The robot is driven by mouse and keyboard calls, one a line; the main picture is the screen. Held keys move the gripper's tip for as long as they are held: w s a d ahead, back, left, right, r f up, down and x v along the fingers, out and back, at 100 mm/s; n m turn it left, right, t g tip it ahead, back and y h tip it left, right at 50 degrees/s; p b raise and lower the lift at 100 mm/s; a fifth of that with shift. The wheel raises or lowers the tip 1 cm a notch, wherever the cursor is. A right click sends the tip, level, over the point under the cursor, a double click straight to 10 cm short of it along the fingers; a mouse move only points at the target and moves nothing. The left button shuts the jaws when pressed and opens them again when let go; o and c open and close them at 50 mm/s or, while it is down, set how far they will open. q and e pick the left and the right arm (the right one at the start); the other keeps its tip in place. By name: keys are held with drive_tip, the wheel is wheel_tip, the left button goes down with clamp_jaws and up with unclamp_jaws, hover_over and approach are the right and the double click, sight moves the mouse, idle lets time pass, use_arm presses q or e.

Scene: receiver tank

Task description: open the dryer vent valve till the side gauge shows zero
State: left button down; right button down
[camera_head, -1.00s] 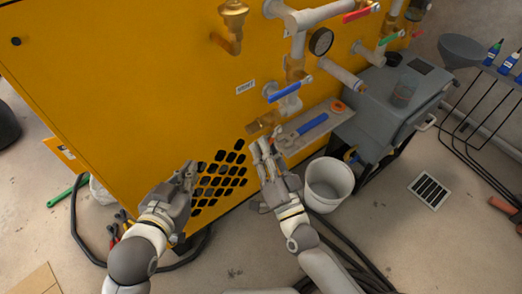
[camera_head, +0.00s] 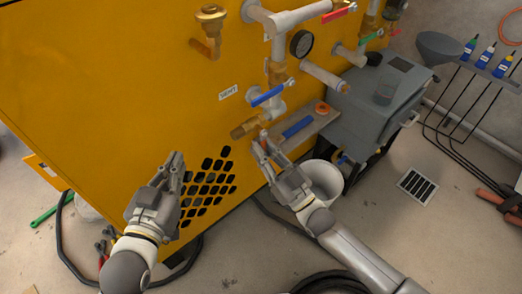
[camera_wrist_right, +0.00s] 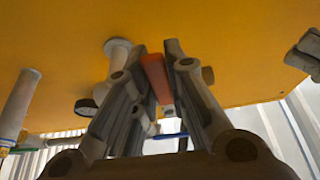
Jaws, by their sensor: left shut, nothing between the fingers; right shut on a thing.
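A valve with a blue lever (camera_head: 267,95) sits on the pipework beside a small white label (camera_head: 228,92) on the yellow cabinet; the label's words are too small to read surely. A brass outlet (camera_head: 245,128) is below it. A round gauge (camera_head: 301,43) faces out above; its reading is not legible. My right gripper (camera_head: 263,143) is just below the outlet, at the left end of a shelf. In the right wrist view it is shut on an orange-red piece (camera_wrist_right: 156,78). My left gripper (camera_head: 174,168) is shut and empty, in front of the black grille.
The small shelf (camera_head: 324,121) holds a blue-handled tool (camera_head: 298,127) and an orange ring (camera_head: 322,108). A white bucket (camera_head: 325,180) stands below it, partly behind my right arm. A grey tank-like unit (camera_head: 372,105) is right. Hoses lie on the floor.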

drive_tip(key=shift+f, duration=0.1)
idle(0.4)
drive_tip(key=c, duration=1.4)
unclamp_jaws()
drive_tip(key=shift+d, duration=0.1)
drive_tip(key=v, duration=1.2)
drive_tip(key=shift+w, duration=0.1)
